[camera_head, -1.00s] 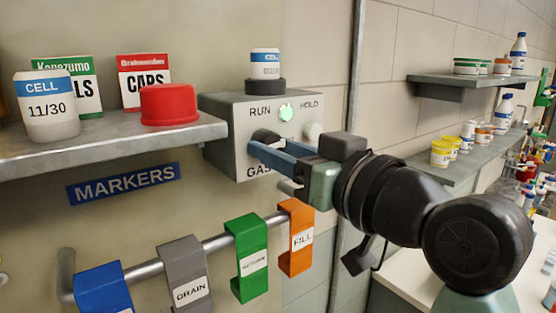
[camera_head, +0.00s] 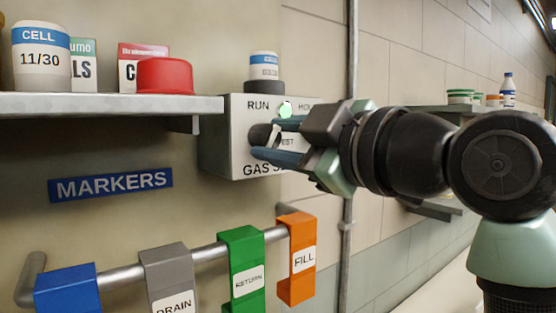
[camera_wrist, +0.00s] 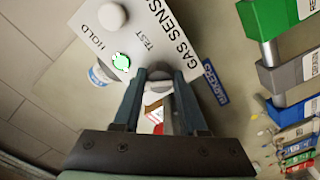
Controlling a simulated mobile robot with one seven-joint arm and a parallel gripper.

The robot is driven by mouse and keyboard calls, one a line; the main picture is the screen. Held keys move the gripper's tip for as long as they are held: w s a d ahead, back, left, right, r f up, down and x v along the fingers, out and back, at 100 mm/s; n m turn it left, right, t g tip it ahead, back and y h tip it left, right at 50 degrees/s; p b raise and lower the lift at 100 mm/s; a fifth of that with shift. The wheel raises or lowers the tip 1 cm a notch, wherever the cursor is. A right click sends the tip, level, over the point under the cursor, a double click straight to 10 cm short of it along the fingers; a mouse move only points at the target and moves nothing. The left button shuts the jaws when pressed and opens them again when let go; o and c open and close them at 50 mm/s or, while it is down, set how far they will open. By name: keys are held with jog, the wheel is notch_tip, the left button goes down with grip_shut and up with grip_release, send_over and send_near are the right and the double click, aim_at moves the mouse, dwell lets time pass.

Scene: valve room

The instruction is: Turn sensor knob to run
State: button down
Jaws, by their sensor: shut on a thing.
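The grey gas sensor box (camera_head: 216,140) is on the wall, right of the shelf, with RUN, HOLD and TEST lettering. It also shows in the wrist view (camera_wrist: 180,15). Its dark round knob (camera_head: 259,135) is on the front face below RUN. My gripper (camera_head: 272,142) reaches in from the right with its blue fingers shut on the knob. In the wrist view the knob (camera_wrist: 159,74) sits between the fingertips. A green light (camera_head: 285,109) is lit above it. The fingers hide part of the face, and I cannot tell which mark the knob points to.
A white button (camera_wrist: 112,17) is on the box face near HOLD. A small jar (camera_head: 264,65) stands on top of the box. The shelf (camera_head: 110,104) at left holds a cell jar (camera_head: 42,57) and a red lid (camera_head: 165,76). Below runs a rail with coloured tags (camera_head: 241,270).

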jog(key=n+b, duration=0.2)
jog(key=n, duration=0.3)
jog(key=shift+n, duration=0.4)
jog(key=shift+r+b, duration=0.1)
jog(key=shift+b, duration=0.2)
jog(key=shift+c, duration=2.2)
grip_release()
